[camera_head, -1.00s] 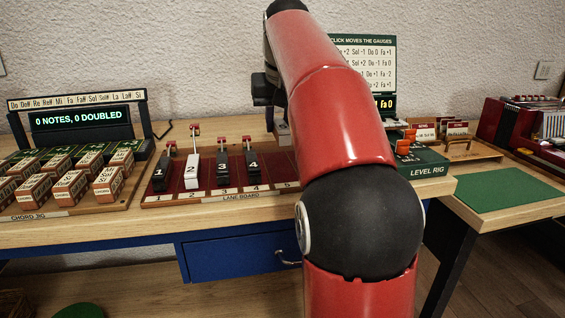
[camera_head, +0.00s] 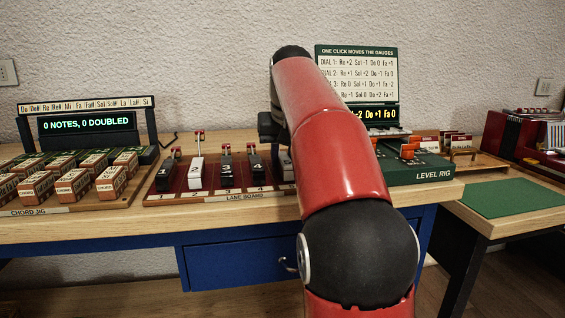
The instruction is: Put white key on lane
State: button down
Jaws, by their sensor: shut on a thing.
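The dark red lane board (camera_head: 178,193) lies on the bench with numbered lanes. Black keys sit in lane 1 (camera_head: 164,178), lane 3 (camera_head: 227,173) and lane 4 (camera_head: 257,170). A white key (camera_head: 196,174) stands in lane 2. My gripper (camera_head: 269,127) shows only as a dark part left of my red arm, over the board's right end.
The chord jig (camera_head: 75,208) with several labelled blocks and a display fills the left. The green level rig (camera_head: 420,172) with its sign (camera_head: 357,75) stands right of my arm. A green mat (camera_head: 513,198) lies bare on the right bench, beside a red machine (camera_head: 520,140).

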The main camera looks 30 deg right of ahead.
jog(key=c, duration=1.2)
grip_release()
jog(key=shift+f, duration=0.1)
jog(key=shift+c, duration=0.2)
jog(key=shift+r, duration=0.3)
jog(key=p+v, duration=0.4)
jog(key=v, duration=0.7)
jog(key=shift+s+r, duration=0.25)
jog(key=shift+r, duration=0.1)
jog(key=shift+a, duration=0.1)
jog(key=s+a+f+n, duration=0.1)
jog(key=s+a+f, duration=0.3)
jog(key=s+f, duration=0.3)
jog(key=s+a+f+n+t, duration=0.1)
jog(key=s+a+f, duration=0.4)
jog(key=f, duration=0.7)
jog(key=s+a+f+n+y, duration=0.1)
jog(key=s+a+f, duration=0.4)
jog(key=s+f, duration=0.4)
jog(key=shift+s+f, duration=0.35)
jog(key=shift+s, duration=0.3)
